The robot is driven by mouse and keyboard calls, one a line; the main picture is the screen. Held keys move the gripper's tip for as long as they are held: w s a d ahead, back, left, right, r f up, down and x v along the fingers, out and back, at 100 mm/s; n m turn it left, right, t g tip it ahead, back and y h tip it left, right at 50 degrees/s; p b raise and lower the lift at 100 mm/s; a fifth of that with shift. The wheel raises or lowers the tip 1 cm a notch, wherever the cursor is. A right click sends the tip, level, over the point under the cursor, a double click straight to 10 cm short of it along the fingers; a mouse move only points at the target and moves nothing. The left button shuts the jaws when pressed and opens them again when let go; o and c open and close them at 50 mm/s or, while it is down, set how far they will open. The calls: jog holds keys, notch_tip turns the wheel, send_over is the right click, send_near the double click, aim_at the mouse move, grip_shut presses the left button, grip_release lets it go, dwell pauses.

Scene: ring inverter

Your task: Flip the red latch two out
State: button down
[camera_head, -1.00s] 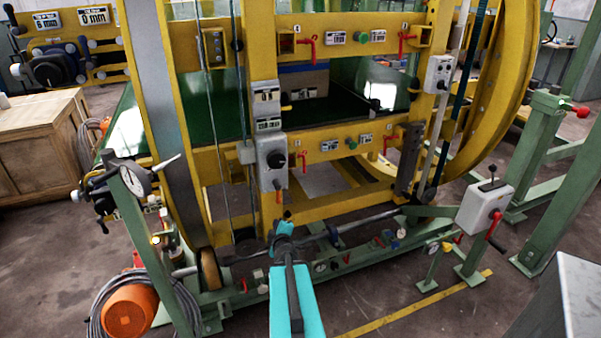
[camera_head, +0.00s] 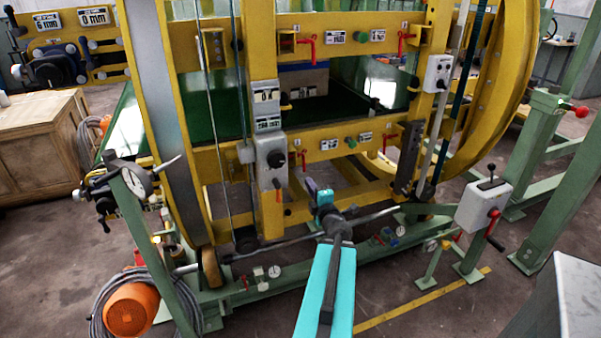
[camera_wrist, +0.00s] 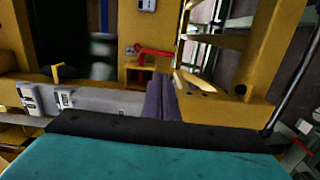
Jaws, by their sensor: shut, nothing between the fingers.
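My gripper (camera_head: 312,187) is in front of the lower yellow frame, below the lower beam. Its purple fingers are shut and empty, and they also show in the wrist view (camera_wrist: 161,98). A red latch (camera_wrist: 152,52) sits just beyond the fingertips in the wrist view, apart from them. In the head view there are red latches at the upper left (camera_head: 311,44), the upper right (camera_head: 404,40), the lower left (camera_head: 302,158) and the lower right (camera_head: 386,142). Their numbers are too small to read, so I cannot tell which is two.
A grey control box (camera_head: 272,162) with a black knob is left of my gripper. A white box (camera_head: 484,206) with a red-handled lever stands at the right. A long bar (camera_head: 372,217) crosses low behind my arm. Open floor (camera_head: 400,316) lies in front.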

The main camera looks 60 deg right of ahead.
jog(key=x, duration=1)
dwell(0.6)
jog(key=shift+d, duration=0.15)
dwell(0.3)
